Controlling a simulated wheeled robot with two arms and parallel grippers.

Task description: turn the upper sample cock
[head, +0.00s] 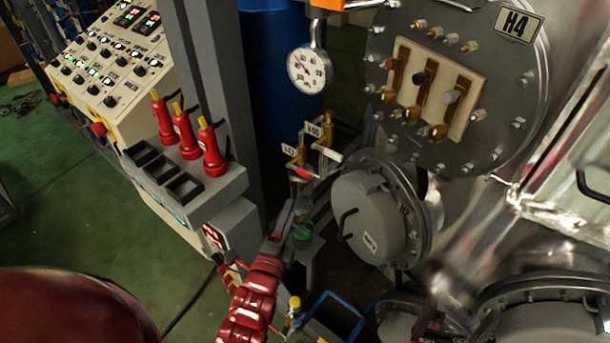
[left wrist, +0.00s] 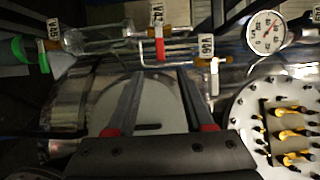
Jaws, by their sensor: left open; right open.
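Two small valves on brass fittings stand left of the big grey flanged vessel. One has a red lever (head: 305,181); the other, higher and further right, has a pale lever (head: 328,153). In the left wrist view the red lever (left wrist: 160,48) hangs below a tag, and the pale lever (left wrist: 214,78) is to its right. I cannot tell from the tags which is the upper sample cock. My left gripper (head: 291,207) is open and empty just below the red lever; its fingers spread in the wrist view (left wrist: 157,76). My right gripper (head: 456,316) is partly visible at the bottom edge, open.
A pressure gauge (head: 310,69) hangs above the valves. Glassware with green liquid (head: 302,232) stands below them. The round flanged cover (head: 368,217) sits close on the right. A grey post and the control console (head: 120,60) stand on the left.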

